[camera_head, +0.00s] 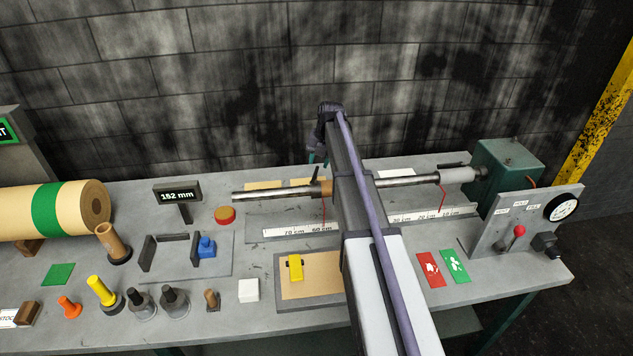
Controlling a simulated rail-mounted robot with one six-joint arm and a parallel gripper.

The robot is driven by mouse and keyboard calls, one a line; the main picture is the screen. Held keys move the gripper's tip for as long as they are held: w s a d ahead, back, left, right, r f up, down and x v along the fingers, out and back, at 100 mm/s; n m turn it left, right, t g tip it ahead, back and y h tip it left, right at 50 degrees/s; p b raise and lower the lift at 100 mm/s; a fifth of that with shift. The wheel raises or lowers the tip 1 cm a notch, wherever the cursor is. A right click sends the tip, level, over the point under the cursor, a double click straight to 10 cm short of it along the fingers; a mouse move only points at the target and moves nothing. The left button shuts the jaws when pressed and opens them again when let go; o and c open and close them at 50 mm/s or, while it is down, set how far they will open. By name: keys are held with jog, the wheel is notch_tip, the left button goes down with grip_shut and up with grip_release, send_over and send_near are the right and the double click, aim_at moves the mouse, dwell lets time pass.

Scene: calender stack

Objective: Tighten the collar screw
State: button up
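A long grey metal shaft (265,193) lies across the back of the bench, in line with a green machine box at the right. A small dark brown piece (315,174) stands up on the shaft just left of my arm. It may be the collar screw, but it is too small to be sure, and a collar around the shaft is not clear. My gripper (317,157) hangs from the arm's far end, just above and behind this piece. Its fingers are small and partly hidden, so whether they are open or touch anything cannot be seen. My arm covers the shaft's middle.
A white ruler strip (290,231) lies in front of the shaft. A "152 mm" display (178,196) stands at the left. A gauge panel (522,222) and green box (507,165) stand at the right. A yellow block (295,267) sits in a shallow tray (312,288).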

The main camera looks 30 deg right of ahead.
aim_at(316, 172)
jog(key=f+b, duration=0.2)
jog(key=f, duration=0.1)
jog(key=a+f+b, duration=0.1)
jog(key=f, duration=0.1)
jog(key=shift+w+f, duration=0.15)
jog(key=shift+w, duration=0.15)
jog(key=shift+r, duration=0.2)
grip_shut()
